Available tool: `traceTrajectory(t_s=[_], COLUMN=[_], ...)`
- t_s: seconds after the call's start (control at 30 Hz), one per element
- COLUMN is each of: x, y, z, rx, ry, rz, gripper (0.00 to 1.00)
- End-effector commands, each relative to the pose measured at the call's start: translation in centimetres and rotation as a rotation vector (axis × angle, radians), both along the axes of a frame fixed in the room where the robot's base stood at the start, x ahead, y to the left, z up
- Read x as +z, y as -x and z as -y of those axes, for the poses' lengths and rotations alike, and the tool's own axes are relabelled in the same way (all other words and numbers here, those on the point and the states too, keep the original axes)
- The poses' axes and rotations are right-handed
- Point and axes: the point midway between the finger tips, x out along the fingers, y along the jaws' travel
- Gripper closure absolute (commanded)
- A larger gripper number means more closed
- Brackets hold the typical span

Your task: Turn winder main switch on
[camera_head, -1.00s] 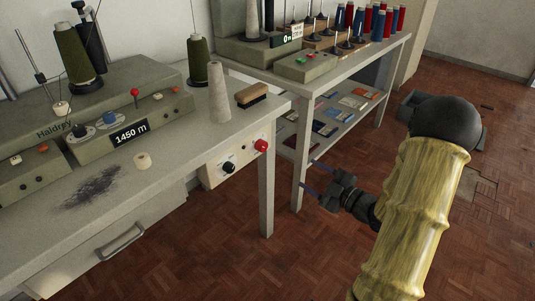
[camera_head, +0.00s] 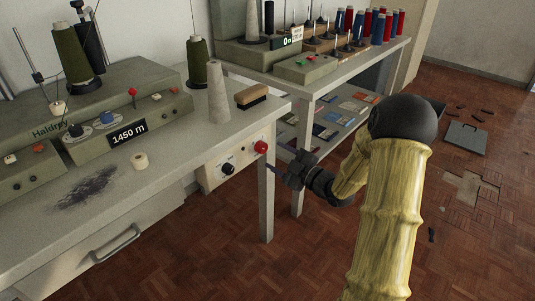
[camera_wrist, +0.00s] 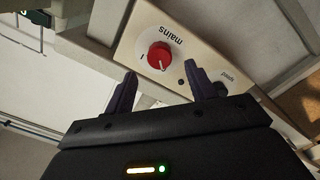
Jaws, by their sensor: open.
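The red mains knob (camera_head: 261,147) is on the cream switch panel (camera_head: 215,178) below the front edge of the winder table. In the wrist view the knob (camera_wrist: 159,56) sits on a white disc under the upside-down word "mains". An "I" mark is at its left; its pale pointer line appears aimed toward the picture's bottom, away from that mark. My gripper (camera_head: 272,162) is open and empty, just right of and below the knob in the head view. In the wrist view my gripper (camera_wrist: 160,72) has its fingers spread, with the knob just beyond the gap.
A black speed knob (camera_wrist: 221,88) shares the panel and also shows in the head view (camera_head: 228,168). The table leg (camera_head: 266,205) stands beside the panel. A brush (camera_head: 252,96) and a grey cone (camera_head: 218,92) stand on the table above. A second table (camera_head: 345,75) is behind.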

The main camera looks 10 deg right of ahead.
Motion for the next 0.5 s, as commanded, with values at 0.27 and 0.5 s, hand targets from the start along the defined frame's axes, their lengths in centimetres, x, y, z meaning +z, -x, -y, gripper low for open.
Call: traceTrajectory(t_s=[0.27, 0.5], x=[-0.1, 0.0], y=[-3.4, -4.0], z=[-2.4, -2.7], rx=[0.001, -0.002], ry=[-0.001, 0.0], rz=[0.001, -0.001], gripper=[0.44, 0.44])
